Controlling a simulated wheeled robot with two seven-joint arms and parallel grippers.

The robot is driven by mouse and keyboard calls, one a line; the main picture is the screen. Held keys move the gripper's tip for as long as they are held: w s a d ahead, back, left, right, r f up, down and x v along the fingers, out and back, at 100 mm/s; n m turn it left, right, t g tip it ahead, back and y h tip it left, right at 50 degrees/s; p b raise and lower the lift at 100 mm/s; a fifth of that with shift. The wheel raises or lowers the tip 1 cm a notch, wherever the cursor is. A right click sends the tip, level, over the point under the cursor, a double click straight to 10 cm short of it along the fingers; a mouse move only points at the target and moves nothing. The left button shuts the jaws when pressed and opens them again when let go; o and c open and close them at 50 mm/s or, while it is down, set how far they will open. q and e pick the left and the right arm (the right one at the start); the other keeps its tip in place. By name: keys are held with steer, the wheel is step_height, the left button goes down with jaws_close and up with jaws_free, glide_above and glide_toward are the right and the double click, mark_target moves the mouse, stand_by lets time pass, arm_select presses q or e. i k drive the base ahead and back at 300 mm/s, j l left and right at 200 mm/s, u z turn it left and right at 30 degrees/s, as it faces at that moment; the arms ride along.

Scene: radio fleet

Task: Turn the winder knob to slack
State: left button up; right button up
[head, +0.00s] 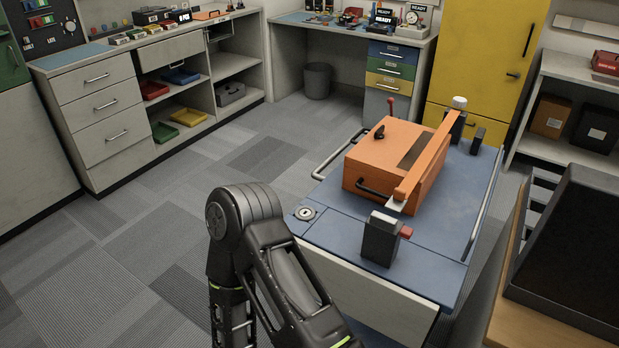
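A blue-topped cart (335,232) stands right of centre. An orange box (378,187) sits on it, with a long orange bar (425,160) lying along its right side. A black knob or lever (379,132) is on top of the box. A black post with a white round cap (459,103) stands at the cart's far end. A dark block (380,238) with a red knob (406,232) stands at the near end. I cannot tell which of these is the winder knob. Neither gripper is in view; one black arm of mine shows at the bottom.
A grey drawer unit (105,105) with open shelves is at the left. A desk with drawers (388,72), a waste bin (317,80) and a yellow cabinet (485,55) are behind. A large dark tray (570,250) is at the right. Carpet left of the cart is clear.

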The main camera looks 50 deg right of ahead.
mark_target(458, 102)
steer(key=i+z, duration=0.35)
steer(key=z, duration=0.15)
steer(key=i+j+z, duration=0.2)
steer(key=i+z, duration=0.15)
steer(key=z, duration=0.15)
steer(key=i+j+z, duration=0.3)
steer(key=z, duration=0.2)
steer(key=i+j+z, duration=0.25)
steer(key=z, duration=0.25)
steer(key=i+j+z, duration=0.15)
steer(key=z, duration=0.2)
steer(key=i+j+z, duration=0.15)
steer(key=j+z, duration=0.5)
steer(key=i+j+z, duration=0.1)
steer(key=j+z, duration=0.2)
steer(key=j, duration=0.15)
